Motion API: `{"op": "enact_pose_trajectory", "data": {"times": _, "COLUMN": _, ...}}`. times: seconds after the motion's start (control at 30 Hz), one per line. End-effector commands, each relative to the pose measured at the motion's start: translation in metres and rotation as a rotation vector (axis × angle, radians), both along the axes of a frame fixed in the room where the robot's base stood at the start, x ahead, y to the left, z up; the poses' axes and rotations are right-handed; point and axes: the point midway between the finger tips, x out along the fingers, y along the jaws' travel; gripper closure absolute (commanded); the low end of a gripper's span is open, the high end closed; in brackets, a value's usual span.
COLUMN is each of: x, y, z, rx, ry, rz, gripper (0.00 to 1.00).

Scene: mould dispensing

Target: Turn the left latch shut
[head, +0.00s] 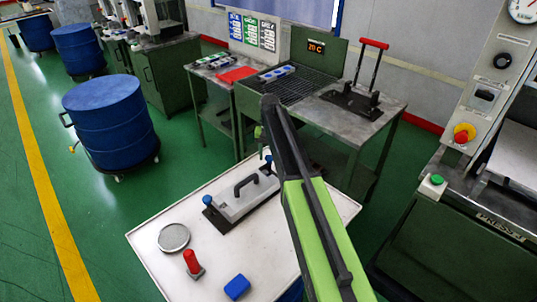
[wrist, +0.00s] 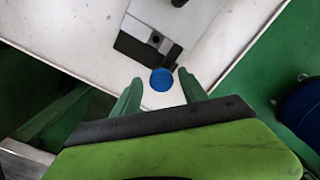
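The mould (head: 240,200) lies on a white tabletop, with a grey lid, black handle and dark base. A latch with a blue knob (head: 207,200) is at its near left end; another blue knob (head: 268,158) is at its far right end. My gripper (head: 259,134) is over that far end, partly hidden by my arm. In the wrist view, my gripper (wrist: 158,86) is open, its green fingers on either side of a blue knob (wrist: 161,79). A short dark bar (wrist: 173,56) runs from this knob towards the mould. I cannot tell whether the fingers touch it.
On the white tabletop (head: 150,245) are a round metal disc (head: 173,238), a red-handled tool (head: 192,263) and a blue block (head: 237,287). A workbench (head: 360,118) with a grill stands behind. A press (head: 455,220) stands at the right, a blue drum (head: 108,122) at the left.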

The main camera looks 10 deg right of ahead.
Motion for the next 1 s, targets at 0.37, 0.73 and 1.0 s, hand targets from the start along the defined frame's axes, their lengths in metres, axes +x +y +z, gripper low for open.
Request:
{"op": "enact_pose_trajectory", "data": {"times": 0.37, "x": 0.001, "y": 0.001, "z": 0.003, "rx": 0.000, "ry": -0.003, "rz": 0.001, "gripper": 0.44}}
{"op": "enact_pose_trajectory", "data": {"times": 0.73, "x": 0.001, "y": 0.001, "z": 0.060, "rx": 0.000, "ry": -0.004, "rz": 0.001, "gripper": 0.44}}
{"op": "enact_pose_trajectory", "data": {"times": 1.0, "x": 0.000, "y": 0.000, "z": 0.121, "rx": 0.000, "ry": -0.003, "rz": 0.001, "gripper": 0.44}}
